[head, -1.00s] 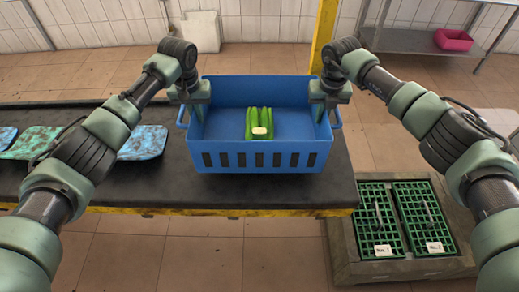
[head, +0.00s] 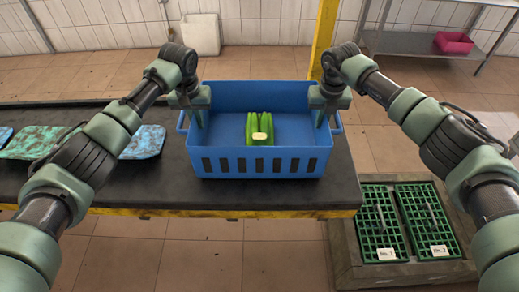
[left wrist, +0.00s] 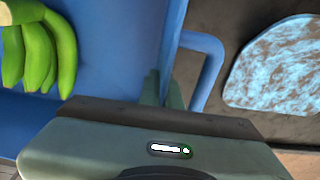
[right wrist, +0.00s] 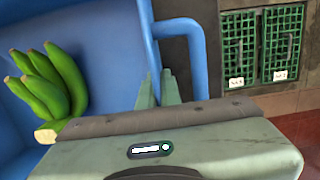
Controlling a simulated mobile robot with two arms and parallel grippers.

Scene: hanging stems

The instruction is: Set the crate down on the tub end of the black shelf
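The blue crate (head: 258,166) is upright over the right end of the black shelf (head: 120,188). I cannot tell if its base touches the shelf. A bunch of green bananas (head: 259,127) with a pale cut end lies inside it. My left gripper (head: 197,118) is shut on the crate's left wall; in the left wrist view its fingers (left wrist: 164,90) lie either side of the wall, beside the handle. My right gripper (head: 325,115) is shut on the right wall; the right wrist view shows its fingers (right wrist: 158,90) either side of it.
Mottled turquoise sheets (head: 142,142) lie on the shelf left of the crate. A yellow post (head: 323,40) stands behind the shelf. Labelled green grates (head: 379,225) are set low at the right. A pink tub (head: 453,42) sits on a metal table; a white bin (head: 200,35) stands by the wall.

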